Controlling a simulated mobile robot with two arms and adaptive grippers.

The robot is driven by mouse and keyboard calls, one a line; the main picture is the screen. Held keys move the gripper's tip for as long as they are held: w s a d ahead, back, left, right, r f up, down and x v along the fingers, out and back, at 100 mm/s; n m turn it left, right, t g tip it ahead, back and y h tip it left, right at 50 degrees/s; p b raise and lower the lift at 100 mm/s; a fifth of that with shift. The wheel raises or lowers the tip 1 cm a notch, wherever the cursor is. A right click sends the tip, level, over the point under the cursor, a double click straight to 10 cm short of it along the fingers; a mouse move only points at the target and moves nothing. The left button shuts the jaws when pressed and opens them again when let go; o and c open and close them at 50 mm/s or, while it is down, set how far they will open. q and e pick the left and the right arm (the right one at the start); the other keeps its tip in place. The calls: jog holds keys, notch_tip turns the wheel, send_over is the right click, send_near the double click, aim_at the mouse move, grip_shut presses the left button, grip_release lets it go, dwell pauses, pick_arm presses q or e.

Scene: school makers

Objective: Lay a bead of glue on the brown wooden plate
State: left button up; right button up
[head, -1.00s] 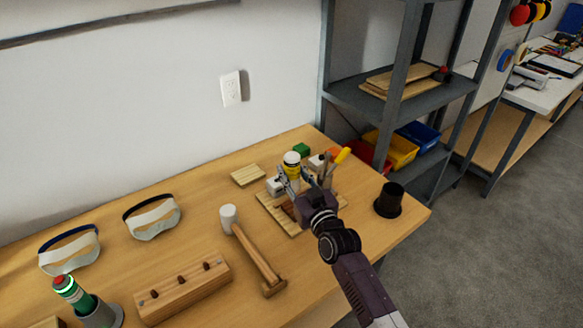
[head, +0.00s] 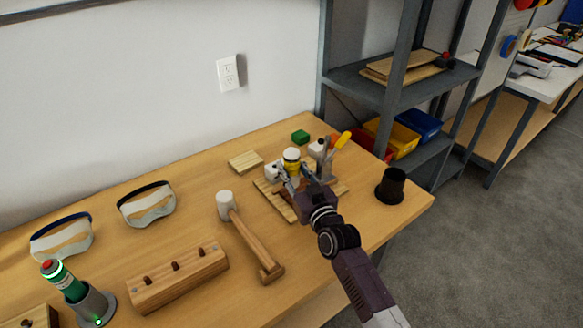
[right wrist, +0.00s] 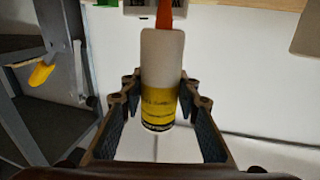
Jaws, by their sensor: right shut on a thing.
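My right gripper (head: 291,176) is shut on a glue bottle (head: 292,160), white with a yellow label. In the right wrist view the bottle (right wrist: 160,85) sits between both fingers (right wrist: 160,105), with its orange nozzle (right wrist: 164,12) pointing toward the table side, so it is held upside down. A dark brown wooden plate (head: 286,197) lies on a light wooden base board (head: 276,207), mostly hidden behind my gripper. The nozzle tip is out of sight, so I cannot tell its contact with the plate or see any glue. My left gripper is not in view.
A toggle clamp with a yellow handle (head: 342,140) stands at the board's right. A mallet (head: 245,235), a pegged wooden block (head: 180,276), goggles (head: 148,205) and a black cup (head: 391,186) are on the table (head: 205,215). A grey shelf (head: 400,90) stands behind right.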

jog(key=shift+f+b, duration=0.35)
jog(key=shift+f, duration=0.05)
dwell(0.9)
jog(key=shift+w+d+b, duration=0.3)
jog(key=shift+w+d, duration=0.4)
jog(key=shift+d, duration=0.15)
dwell(0.7)
jog(key=shift+w+d+b, duration=0.5)
jog(key=shift+w+d, duration=0.1)
jog(key=shift+d, duration=0.2)
dwell(0.5)
notch_tip(320, 180, up, 7)
jog(key=p, duration=0.7)
jog(key=s+d+f+m+h, duration=0.1)
jog(key=s+d+f, duration=0.1)
jog(key=s, duration=0.7)
jog(key=s+d+f+h, duration=0.1)
jog(key=s+f, duration=0.1)
jog(key=s, duration=0.6)
jog(key=s+d+r+m+h, duration=0.1)
jog(key=s+d+r+h, duration=0.1)
jog(key=s+d, duration=0.4)
jog(key=s+d+r+m+t+h, duration=0.1)
jog(key=s+d, duration=0.5)
jog(key=s, duration=0.7)
notch_tip(320, 180, up, 4)
jog(key=shift+s+d+f+m+h+b, duration=0.2)
jog(key=shift+s+d+m+h+b, duration=0.2)
jog(key=shift+m+h, duration=0.5)
